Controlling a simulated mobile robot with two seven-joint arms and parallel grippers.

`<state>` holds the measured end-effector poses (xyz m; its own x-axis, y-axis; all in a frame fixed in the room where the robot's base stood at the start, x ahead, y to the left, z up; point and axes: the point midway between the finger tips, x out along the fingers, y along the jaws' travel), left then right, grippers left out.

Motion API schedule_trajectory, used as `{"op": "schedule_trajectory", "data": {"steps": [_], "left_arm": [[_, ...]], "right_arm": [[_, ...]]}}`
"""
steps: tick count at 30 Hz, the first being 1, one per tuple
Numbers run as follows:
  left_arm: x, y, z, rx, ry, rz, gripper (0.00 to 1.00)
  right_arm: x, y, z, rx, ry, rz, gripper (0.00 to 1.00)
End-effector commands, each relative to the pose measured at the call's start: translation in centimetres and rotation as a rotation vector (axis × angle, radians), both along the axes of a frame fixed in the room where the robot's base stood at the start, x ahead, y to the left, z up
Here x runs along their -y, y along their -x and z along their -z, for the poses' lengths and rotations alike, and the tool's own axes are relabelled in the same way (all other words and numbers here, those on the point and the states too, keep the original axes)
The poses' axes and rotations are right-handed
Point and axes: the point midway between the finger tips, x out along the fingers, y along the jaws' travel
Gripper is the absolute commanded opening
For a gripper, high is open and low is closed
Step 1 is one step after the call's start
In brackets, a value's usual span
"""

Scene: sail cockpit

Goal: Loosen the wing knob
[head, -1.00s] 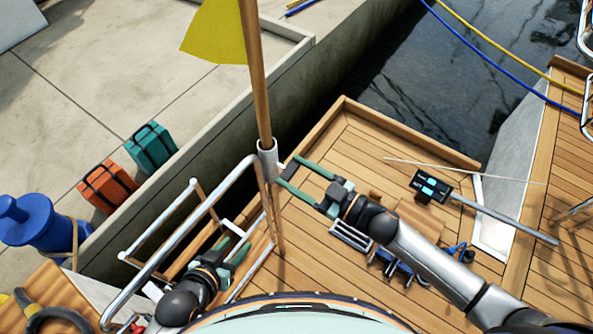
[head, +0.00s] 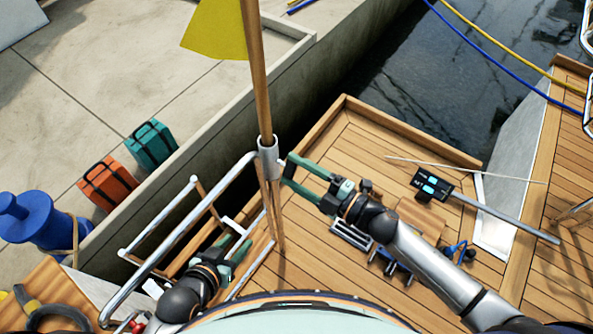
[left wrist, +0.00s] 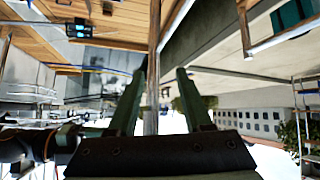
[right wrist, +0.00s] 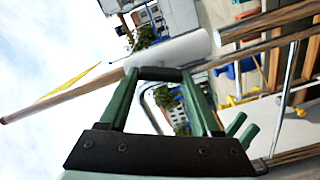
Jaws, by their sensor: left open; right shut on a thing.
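The wooden flagstaff (head: 255,85) with its yellow flag (head: 215,30) stands in a pale tubular socket (head: 268,158) at the stern rail. My right gripper (head: 289,171) is at the right side of this socket. In the right wrist view its fingertips (right wrist: 160,75) meet right beside the socket (right wrist: 180,50). My left gripper (head: 240,246) is low by the rail, away from the socket. It is open and empty; its spread fingers show in the left wrist view (left wrist: 157,80).
The steel stern rail (head: 165,255) curves beside my left gripper. A black device on a grey pole (head: 435,185) lies on the teak deck (head: 400,135) at right. Orange (head: 108,185) and teal (head: 151,144) cases stand on the quay.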

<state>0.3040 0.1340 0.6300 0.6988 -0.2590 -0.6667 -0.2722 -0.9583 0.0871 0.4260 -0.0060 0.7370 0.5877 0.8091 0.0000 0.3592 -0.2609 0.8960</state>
Motion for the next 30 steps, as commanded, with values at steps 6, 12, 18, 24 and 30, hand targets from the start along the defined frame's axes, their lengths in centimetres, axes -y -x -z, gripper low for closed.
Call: {"op": "schedule_trajectory", "data": {"steps": [6, 12, 18, 24, 30], "left_arm": [[-0.09, -0.11, 0.26, 0.006, 0.000, -0.002, 0.50], [-0.18, 0.17, 0.61, 0.003, 0.000, -0.004, 0.50], [-0.25, 0.27, 0.96, -0.001, -0.002, -0.004, 0.50], [-0.30, 0.28, 1.07, -0.001, -0.003, -0.004, 0.50], [-0.32, 0.27, 1.08, -0.001, -0.004, -0.005, 0.50]], "right_arm": [[0.02, 0.04, 0.26, 0.153, 0.113, 0.000, 0.09], [0.01, 0.05, 0.30, 0.265, 0.193, 0.000, 0.09], [0.00, 0.08, 0.31, 0.338, 0.248, -0.001, 0.09], [0.00, 0.09, 0.29, 0.375, 0.273, 0.000, 0.09], [0.00, 0.08, 0.27, 0.386, 0.282, -0.001, 0.09]]}}
